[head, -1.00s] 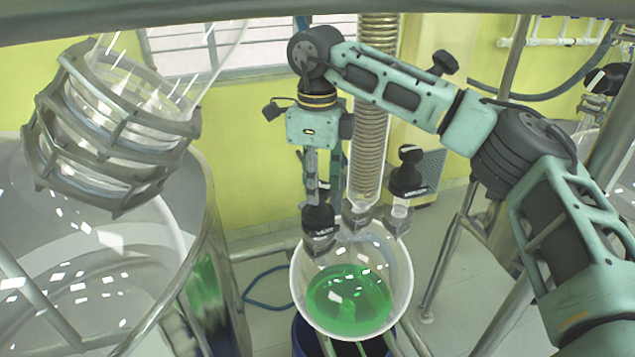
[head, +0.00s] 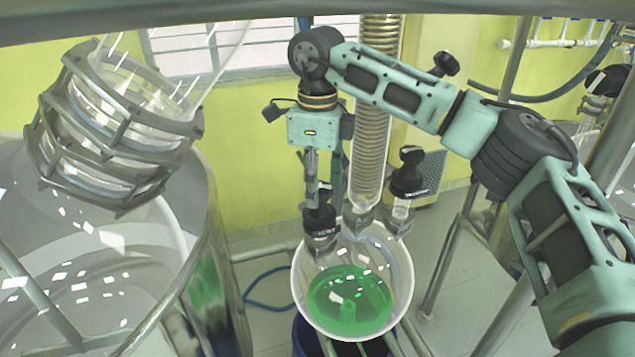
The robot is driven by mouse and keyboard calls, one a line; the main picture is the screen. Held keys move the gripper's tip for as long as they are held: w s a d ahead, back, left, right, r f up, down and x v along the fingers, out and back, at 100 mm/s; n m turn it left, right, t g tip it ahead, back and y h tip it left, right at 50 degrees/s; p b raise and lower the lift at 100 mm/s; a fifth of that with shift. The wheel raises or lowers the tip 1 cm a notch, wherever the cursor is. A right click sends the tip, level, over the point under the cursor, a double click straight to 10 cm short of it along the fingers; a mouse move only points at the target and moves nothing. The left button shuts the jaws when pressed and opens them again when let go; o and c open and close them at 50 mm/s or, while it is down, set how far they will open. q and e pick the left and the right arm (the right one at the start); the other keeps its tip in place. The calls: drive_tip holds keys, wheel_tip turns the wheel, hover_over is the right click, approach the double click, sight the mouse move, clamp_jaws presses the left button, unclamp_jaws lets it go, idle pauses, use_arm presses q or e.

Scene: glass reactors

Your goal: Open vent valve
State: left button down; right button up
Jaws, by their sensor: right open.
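My right gripper (head: 324,190) points straight down, its fingers open and apart. Its fingertips are at the top of a black-capped valve (head: 320,222) on the left neck of a round glass vessel (head: 303,290) with green liquid. Whether the fingers touch the cap cannot be told. A second black-capped valve (head: 408,178) stands on the vessel's right neck, to the right of the gripper. Which of the two is the vent valve is not marked legibly. My left gripper is not in view.
A coiled glass condenser (head: 369,130) rises from the vessel's middle neck, close to the right of the gripper. A large glass reactor (head: 110,255) with a metal-caged neck fills the left. Metal frame posts (head: 440,265) stand at right.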

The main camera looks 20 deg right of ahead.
wheel_tip(320, 180, up, 12)
idle(0.6)
